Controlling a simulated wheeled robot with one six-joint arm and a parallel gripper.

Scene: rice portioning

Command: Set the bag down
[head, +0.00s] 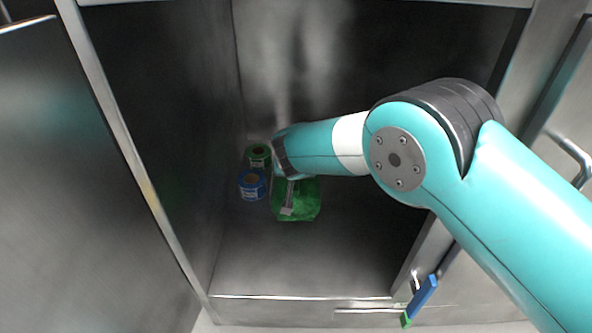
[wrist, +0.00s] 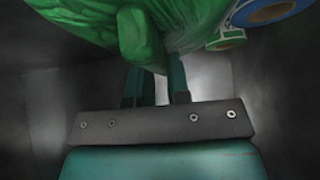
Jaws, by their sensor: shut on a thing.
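A green bag (head: 308,205) is inside the open metal cabinet, low down near its floor (head: 300,265). In the wrist view the bag (wrist: 90,15) fills the top, with a bunched part hanging between the fingers. My gripper (head: 289,197) is shut on the bag, reaching in from the right; its two dark teal fingers also show in the wrist view (wrist: 155,80). I cannot tell whether the bag's underside touches the cabinet floor.
The floor in front and to the right is clear. A blue and green item (head: 424,296) is at the lower right outside.

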